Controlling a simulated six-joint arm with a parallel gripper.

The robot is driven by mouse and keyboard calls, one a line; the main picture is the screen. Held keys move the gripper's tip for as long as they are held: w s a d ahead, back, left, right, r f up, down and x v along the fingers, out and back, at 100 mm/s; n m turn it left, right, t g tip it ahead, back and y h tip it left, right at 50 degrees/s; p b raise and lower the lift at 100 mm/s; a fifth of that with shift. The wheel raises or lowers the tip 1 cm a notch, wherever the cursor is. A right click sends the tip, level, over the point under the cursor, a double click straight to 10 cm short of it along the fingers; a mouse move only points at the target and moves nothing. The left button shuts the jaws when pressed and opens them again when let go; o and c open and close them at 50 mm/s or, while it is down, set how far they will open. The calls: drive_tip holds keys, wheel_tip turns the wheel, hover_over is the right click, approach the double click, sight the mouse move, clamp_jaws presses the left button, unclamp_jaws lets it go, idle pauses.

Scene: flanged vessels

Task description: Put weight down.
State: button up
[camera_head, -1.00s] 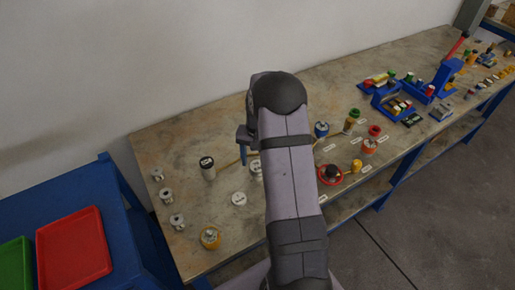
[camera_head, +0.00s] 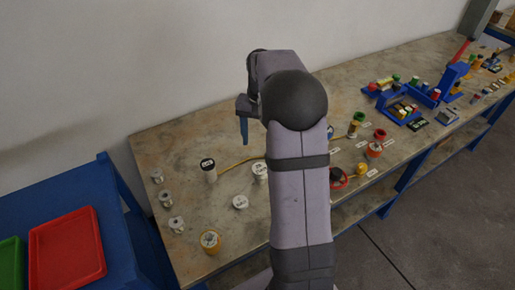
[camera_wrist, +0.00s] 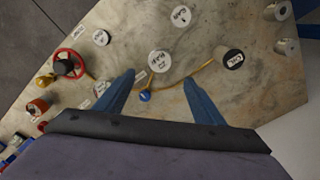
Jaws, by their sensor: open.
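Several silver cylinders, which may be the weights, stand at the left end of the table; one is the front silver cylinder (camera_head: 176,225). Two silver cylinders also show in the wrist view, one of them at the right edge (camera_wrist: 287,46). Which object the task calls the weight I cannot tell. My gripper (camera_wrist: 159,78) is open with nothing held between its blue fingers. It hangs above the back of the table, and one blue finger shows in the head view. A blue round object (camera_wrist: 145,96) shows beyond the gap between the fingers, apart from them.
Red-flanged parts (camera_head: 375,149) and blue racks (camera_head: 400,108) are to the right. The wall is close behind.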

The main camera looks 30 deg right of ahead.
drive_tip(key=s+a+f+n, duration=0.2)
drive_tip(key=s+a+n, duration=0.2)
drive_tip(key=s+a, duration=0.5)
drive_tip(key=s+a+f+n, duration=0.2)
drive_tip(key=s+a+n, duration=0.3)
drive_tip(key=s+a, duration=0.4)
drive_tip(key=s, duration=0.3)
drive_tip(key=shift+f, duration=0.25)
drive_tip(key=shift+d, duration=0.1)
